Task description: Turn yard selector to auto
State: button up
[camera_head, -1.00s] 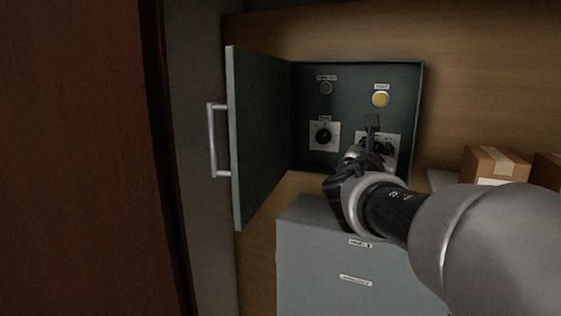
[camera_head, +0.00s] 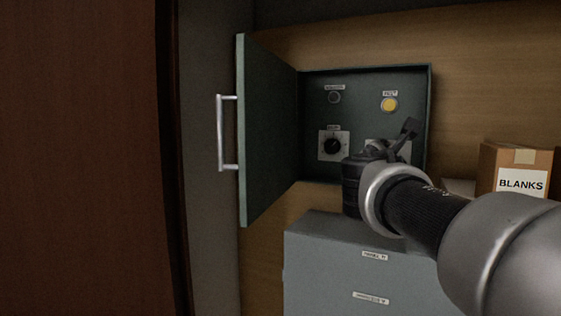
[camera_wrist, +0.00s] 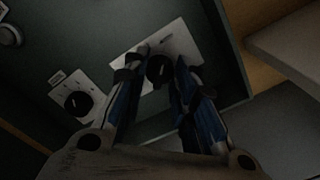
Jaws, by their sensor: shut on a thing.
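The open green control box (camera_head: 365,83) on the wall holds two black rotary knobs on white plates. My gripper (camera_head: 388,148) is at the right-hand knob, which it mostly hides in the head view. In the wrist view my gripper (camera_wrist: 164,62) has a finger on each side of this black knob (camera_wrist: 160,70) and is shut on it. The left knob (camera_head: 333,146) is free, and also shows in the wrist view (camera_wrist: 78,103). The plate labels are too small to read, so I cannot tell the knob's setting.
A yellow lamp (camera_head: 389,104) is at the upper right of the box, a dark round one (camera_head: 334,97) at the upper left. The box door (camera_head: 265,130) stands open at left. A grey cabinet (camera_head: 340,260) is below; a "BLANKS" carton (camera_head: 519,165) is at right.

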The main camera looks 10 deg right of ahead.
dwell(0.3)
jog(key=o, duration=1.1)
jog(key=v, duration=1.2)
